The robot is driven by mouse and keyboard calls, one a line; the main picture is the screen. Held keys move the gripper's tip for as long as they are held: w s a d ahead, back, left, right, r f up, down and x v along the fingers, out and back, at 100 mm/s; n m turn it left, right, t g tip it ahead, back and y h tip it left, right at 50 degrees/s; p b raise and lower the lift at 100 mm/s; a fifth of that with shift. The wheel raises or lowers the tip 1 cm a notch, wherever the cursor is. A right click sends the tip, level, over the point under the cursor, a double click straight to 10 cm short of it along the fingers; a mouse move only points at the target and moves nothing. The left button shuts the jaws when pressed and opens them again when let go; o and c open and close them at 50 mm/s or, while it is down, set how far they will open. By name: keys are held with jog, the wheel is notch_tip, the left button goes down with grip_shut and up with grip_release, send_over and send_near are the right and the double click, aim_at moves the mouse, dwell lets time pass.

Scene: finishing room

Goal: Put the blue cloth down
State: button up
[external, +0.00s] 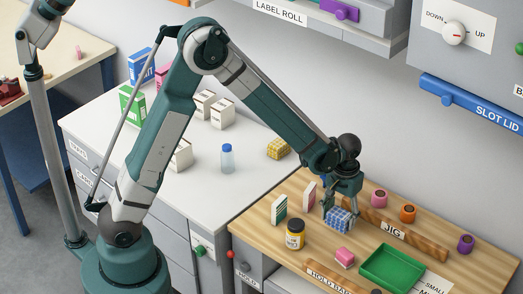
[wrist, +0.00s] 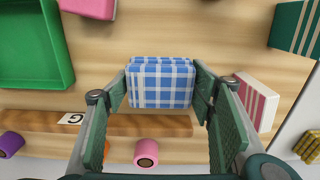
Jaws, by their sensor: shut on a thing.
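The blue cloth (external: 341,219) is a folded, blue-and-white checked bundle over the wooden worktop (external: 250,235). In the wrist view the cloth (wrist: 162,86) sits between the two green fingers. My gripper (external: 338,207) points down and is shut on the cloth; it also shows in the wrist view (wrist: 160,80). I cannot tell whether the cloth's underside touches the wood or is slightly above it.
A green tray (external: 392,268) and a pink block (external: 345,257) are in front of the cloth. A jar (external: 295,234) and a red-striped box (external: 309,194) stand left. The wooden JIG bar (external: 402,236) lies close to the right. A yellow checked cloth (external: 278,149) lies on the white counter.

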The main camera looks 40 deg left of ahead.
aim_at(339, 224)
dwell(0.3)
jog(key=shift+f, duration=1.9)
jog(key=shift+f+b, duration=0.2)
jog(key=shift+b, duration=0.2)
jog(key=o, duration=0.9)
jog(key=shift+r, duration=0.25)
jog(key=shift+r+p, duration=0.85)
jog(key=shift+r, duration=5.1)
jog(key=shift+a+r, duration=0.1)
